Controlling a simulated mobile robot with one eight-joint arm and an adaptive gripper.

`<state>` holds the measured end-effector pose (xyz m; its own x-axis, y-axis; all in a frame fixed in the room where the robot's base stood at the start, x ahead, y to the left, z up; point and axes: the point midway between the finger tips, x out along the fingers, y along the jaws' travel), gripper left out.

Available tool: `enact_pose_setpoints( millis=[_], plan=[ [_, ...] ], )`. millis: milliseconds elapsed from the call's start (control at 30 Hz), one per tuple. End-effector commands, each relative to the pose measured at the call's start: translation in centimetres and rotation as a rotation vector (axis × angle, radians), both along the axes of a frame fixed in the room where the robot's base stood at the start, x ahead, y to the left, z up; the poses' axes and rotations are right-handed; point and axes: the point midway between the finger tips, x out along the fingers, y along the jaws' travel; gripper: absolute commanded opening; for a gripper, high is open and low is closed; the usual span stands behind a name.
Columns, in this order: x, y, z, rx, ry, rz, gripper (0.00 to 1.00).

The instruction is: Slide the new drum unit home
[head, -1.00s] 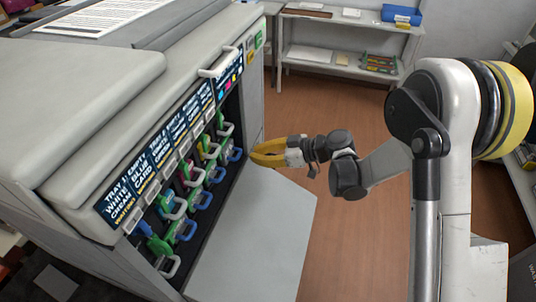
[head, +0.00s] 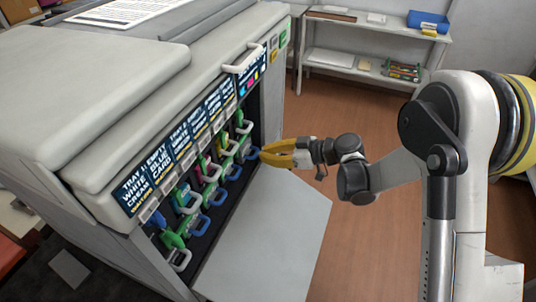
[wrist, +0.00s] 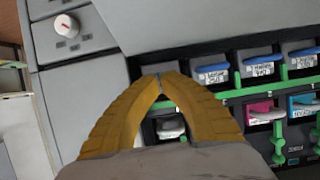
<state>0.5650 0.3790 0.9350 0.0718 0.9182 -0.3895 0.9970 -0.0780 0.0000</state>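My gripper (head: 264,155) has yellow fingers and is at the far end of the printer's open bay. In the wrist view its fingertips (wrist: 160,78) meet, with nothing visible between them. They are right in front of a dark grey drum front (wrist: 158,69) at the end of the drum row, which they partly hide. Neighbouring drum units (wrist: 213,73) have white labels and blue handles.
Coloured toner cartridges (wrist: 262,112) and green latches share the bay. The open front door (head: 265,235) juts out below my gripper. A shelf unit (head: 375,50) stands at the back. The brown floor (head: 345,215) right of the door is clear.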

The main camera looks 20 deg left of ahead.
Motion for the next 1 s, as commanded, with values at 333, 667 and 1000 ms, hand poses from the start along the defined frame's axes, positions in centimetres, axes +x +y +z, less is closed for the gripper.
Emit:
enact_pose_setpoints(
  millis=[333, 667, 1000],
  plan=[
    [0.1, 1.1, 0.0, 0.000, 0.000, 0.000, 0.00],
    [0.1, 2.1, 0.0, 0.000, 0.000, 0.001, 0.00],
    [0.2, 3.1, 0.0, 0.000, 0.000, 0.000, 0.00]
  ],
)
